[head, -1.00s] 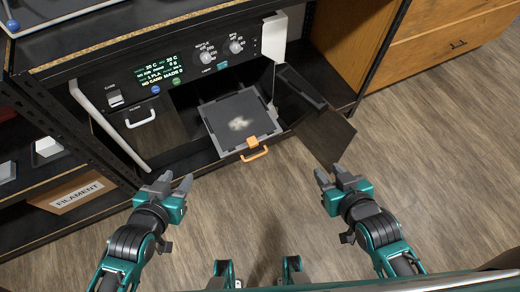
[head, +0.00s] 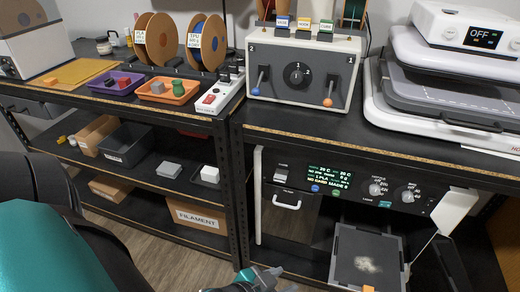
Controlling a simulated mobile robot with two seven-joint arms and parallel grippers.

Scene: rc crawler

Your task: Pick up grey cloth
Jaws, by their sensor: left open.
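A small light grey, flat folded piece (head: 168,170) lies on the middle shelf of the left rack; it may be the grey cloth, but it is too small to be sure. My left gripper (head: 276,280) shows only in part at the bottom edge, in front of the rack and below the printer. It is open, with nothing seen between its fingers, and is well apart from the grey piece. My right gripper is out of view.
A white block (head: 210,174) in a dark tray sits right of the grey piece. The printer's bed (head: 345,240) is pulled out and carries a pale patch. Bins, a filament box (head: 196,217) and spools (head: 160,38) fill the rack. My arm covers the lower left.

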